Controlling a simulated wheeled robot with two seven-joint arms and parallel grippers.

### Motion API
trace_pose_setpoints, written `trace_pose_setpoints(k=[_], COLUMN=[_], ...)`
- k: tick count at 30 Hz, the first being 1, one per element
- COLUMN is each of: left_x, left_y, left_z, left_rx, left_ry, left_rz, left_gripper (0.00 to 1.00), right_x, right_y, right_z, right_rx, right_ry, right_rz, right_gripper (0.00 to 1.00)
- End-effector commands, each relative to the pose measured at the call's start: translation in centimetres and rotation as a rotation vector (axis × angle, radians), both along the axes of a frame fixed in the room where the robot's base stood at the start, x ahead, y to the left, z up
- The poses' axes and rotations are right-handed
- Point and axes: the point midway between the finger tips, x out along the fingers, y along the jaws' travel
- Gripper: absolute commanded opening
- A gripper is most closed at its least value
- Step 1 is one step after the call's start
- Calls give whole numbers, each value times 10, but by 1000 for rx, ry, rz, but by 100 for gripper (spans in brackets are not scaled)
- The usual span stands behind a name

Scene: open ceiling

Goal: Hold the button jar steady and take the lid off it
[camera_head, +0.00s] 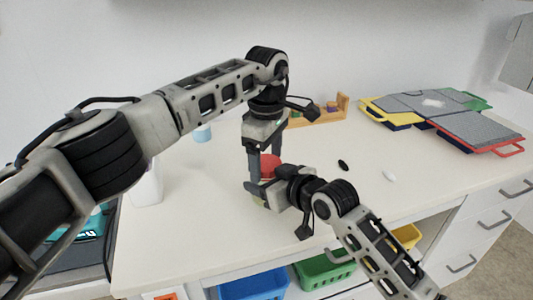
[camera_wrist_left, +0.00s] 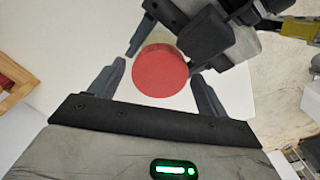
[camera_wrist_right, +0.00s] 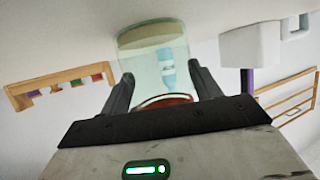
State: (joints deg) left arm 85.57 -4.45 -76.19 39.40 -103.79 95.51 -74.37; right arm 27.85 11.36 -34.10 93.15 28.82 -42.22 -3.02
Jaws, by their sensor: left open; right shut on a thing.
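The button jar shows best in the right wrist view (camera_wrist_right: 150,42) as a clear, greenish glass cylinder standing on the table, with that picture upside down. Its red lid (camera_wrist_left: 160,72) is on top and also shows in the head view (camera_head: 270,162). My right gripper (camera_wrist_right: 161,74) is shut on the jar, one finger on each side of the glass, below the lid. My left gripper (camera_head: 264,165) points down from above, open, with its fingers on either side of the lid and gaps visible. In the head view the arms hide most of the jar.
A wooden rack (camera_head: 322,113) with coloured pieces and a light blue cup (camera_head: 202,133) stand behind. A white container (camera_head: 146,186) is at left. A dark oval (camera_head: 343,165) and a white oval (camera_head: 389,176) lie right.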

Motion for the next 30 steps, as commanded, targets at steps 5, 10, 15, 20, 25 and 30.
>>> trace_pose_setpoints(k=[5,10,15,20,25,30], left_x=[0,0,0,0,0,0], left_y=[0,0,0,0,0,0], left_z=[0,0,1,1,1,1], left_rx=[0,0,1,1,0,1], left_ry=[0,1,1,1,1,1], left_rz=[1,2,161,296,301,299], left_gripper=[35,30,30,30,30,79], right_x=[0,0,0,0,0,0], right_y=[0,0,0,0,0,0], right_z=[-1,-1,-1,-1,-1,-1], right_rx=[0,0,0,0,-1,-1], right_ry=[2,2,2,2,2,2], right_rz=[1,1,1,1,0,0], right_gripper=[0,0,0,0,0,0])
